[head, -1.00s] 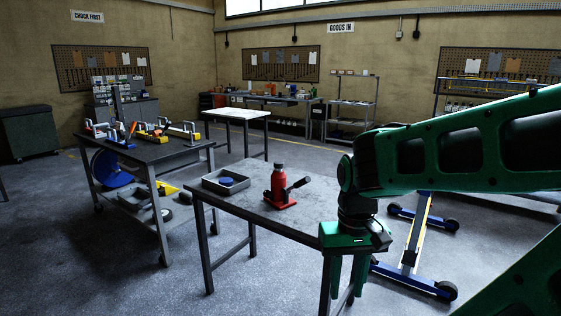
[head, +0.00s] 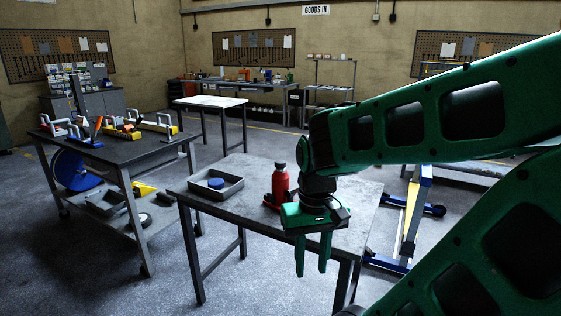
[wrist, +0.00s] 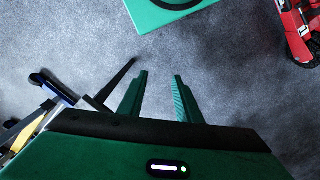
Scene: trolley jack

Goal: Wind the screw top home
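A red bottle-shaped jack (head: 280,183) with a dark top (head: 280,165) stands upright on the grey worktable (head: 232,205). Its right side and handle are mostly hidden behind my wrist. A round blue piece (head: 216,183) lies in the grey tray (head: 232,190) at the table's left; I cannot tell whether it is a screw top. My gripper (head: 312,272) points down in front of the table's near edge, right of and nearer than the jack. In the wrist view my gripper (wrist: 158,76) is open, with only floor between its fingers.
A blue and yellow wheeled frame (head: 413,215) stands on the floor right of the worktable. A dark trolley table (head: 110,150) with several tools stands at the left. A red object (wrist: 300,32) shows at the wrist view's top right. Open floor lies in front.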

